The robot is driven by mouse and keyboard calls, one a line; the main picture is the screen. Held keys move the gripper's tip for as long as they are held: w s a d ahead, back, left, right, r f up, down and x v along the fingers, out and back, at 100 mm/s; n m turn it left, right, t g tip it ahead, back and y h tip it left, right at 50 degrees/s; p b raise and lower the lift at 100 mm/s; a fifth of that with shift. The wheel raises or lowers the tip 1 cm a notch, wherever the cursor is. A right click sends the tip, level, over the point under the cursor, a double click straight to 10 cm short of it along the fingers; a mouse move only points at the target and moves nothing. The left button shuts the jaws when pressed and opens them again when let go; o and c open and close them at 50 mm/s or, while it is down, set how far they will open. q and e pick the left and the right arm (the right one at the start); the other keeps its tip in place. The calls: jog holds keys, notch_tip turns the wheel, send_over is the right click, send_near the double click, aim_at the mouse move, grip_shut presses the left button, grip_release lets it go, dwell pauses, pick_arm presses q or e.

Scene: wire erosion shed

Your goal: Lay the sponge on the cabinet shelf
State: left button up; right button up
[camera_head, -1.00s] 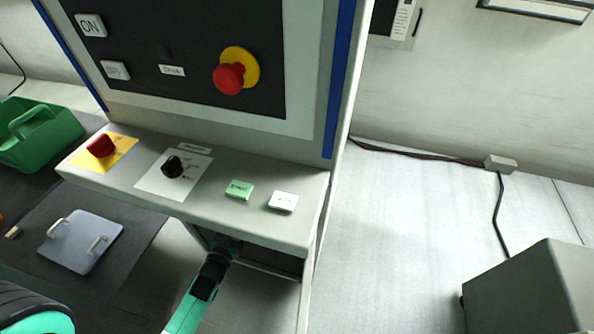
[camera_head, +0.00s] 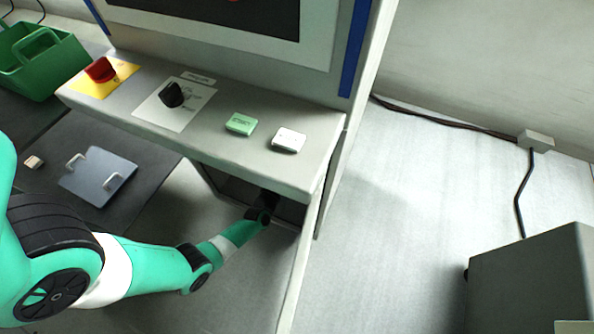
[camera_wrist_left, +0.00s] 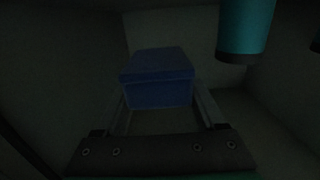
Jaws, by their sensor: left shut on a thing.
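The sponge (camera_wrist_left: 157,92) is a blue block in the dark left wrist view, between the two fingers of my left gripper (camera_wrist_left: 160,98). The gripper is shut on it. In the head view my left arm reaches into the cabinet (camera_head: 232,186) under the control ledge, so the gripper and the sponge are hidden there. The wrist view shows dim grey cabinet walls around the sponge. It is too dark to tell whether the sponge touches the shelf. My right gripper is in neither view.
A teal cylinder (camera_wrist_left: 246,30) stands close by, upper right in the wrist view. The control ledge (camera_head: 220,150) overhangs the cabinet opening. A green caddy (camera_head: 40,75) and a grey-blue plate with handles (camera_head: 98,176) lie left.

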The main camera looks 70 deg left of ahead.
pick_arm(q)
jog(key=w+f, duration=0.1)
jog(key=w+f+b, duration=0.1)
jog(key=f, duration=0.1)
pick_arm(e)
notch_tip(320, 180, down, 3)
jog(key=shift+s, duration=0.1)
pick_arm(q)
jog(key=f+b, duration=0.2)
jog(key=w+f+b, duration=0.1)
jog(key=f+b, duration=0.1)
jog(key=shift+s+r, duration=0.15)
jog(key=shift+s, duration=0.05)
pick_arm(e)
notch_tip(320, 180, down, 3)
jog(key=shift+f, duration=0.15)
pick_arm(q)
jog(key=o, duration=1.3)
